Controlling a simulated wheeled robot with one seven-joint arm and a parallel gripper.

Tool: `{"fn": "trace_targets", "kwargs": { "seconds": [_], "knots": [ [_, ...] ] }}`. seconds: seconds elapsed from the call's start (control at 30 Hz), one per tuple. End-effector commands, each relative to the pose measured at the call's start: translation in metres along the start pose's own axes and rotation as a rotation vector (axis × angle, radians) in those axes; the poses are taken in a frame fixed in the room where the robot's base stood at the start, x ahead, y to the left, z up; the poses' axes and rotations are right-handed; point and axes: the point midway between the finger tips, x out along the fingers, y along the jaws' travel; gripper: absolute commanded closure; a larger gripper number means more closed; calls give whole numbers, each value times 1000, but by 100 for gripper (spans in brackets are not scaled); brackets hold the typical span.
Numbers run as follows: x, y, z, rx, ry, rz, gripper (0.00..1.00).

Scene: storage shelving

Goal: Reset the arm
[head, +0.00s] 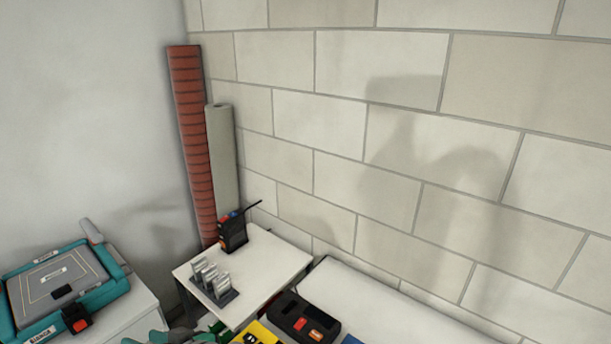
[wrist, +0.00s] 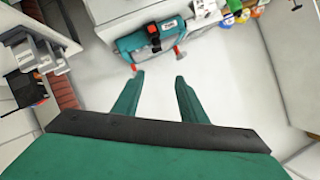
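My gripper (wrist: 160,78) shows in the wrist view with its two green fingers spread apart. Nothing is between the fingertips, only pale surface behind them. The gripper is open and empty. Beyond the fingertips, and apart from them, is a teal case (wrist: 133,46) with a red and black latch. In the head view, green parts show at the bottom edge, cut off; I cannot tell whether they belong to my gripper.
In the head view, a teal case (head: 107,265) lies on a white cabinet at left. A small white table (head: 263,262) holds a black radio (head: 232,236) and a grey metal-topped item (head: 214,283). Red (head: 190,130) and beige (head: 222,150) columns stand by the block wall.

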Motion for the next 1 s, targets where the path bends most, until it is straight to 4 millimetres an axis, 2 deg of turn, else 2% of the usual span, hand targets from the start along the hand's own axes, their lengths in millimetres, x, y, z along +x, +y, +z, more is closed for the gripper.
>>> {"fn": "trace_targets", "kwargs": {
  "seconds": [0.1, 0.23, 0.47, 0.67, 0.87, 1.0],
  "knots": [
    [0, 2, -3, 74, 123, -3, 61],
    [-7, 14, -5, 145, 254, 24, 61],
    [-29, 46, 14, 254, 445, 125, 61],
    [-56, 74, 52, 318, 563, 256, 61],
    [-93, 98, 106, 343, 634, 420, 61],
    [-124, 108, 148, 333, 656, 544, 61]
  ]
}}
